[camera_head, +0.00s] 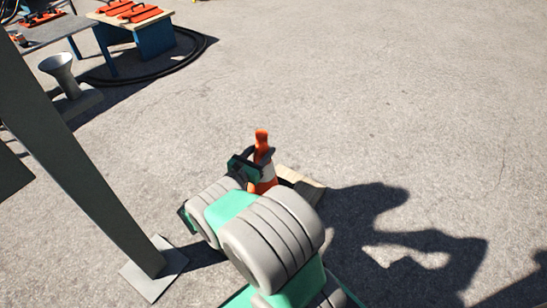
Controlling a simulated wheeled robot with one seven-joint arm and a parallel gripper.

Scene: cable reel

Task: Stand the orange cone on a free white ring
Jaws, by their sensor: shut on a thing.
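The orange cone (267,174) with a white band is near the middle of the head view, and it looks roughly upright. My gripper (259,161) is shut on it just below its orange top. My green and grey arm hides the cone's lower left part and its base. I cannot tell whether the base touches the ground or the wooden board behind it. No white ring shows in this view.
A pale wooden board (303,184) lies just right of the cone. A grey post (90,165) with a square foot plate (154,275) stands at left. A blue-legged table (155,40), black cable (190,58) and grey funnel (61,73) are at upper left. Open pavement lies right.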

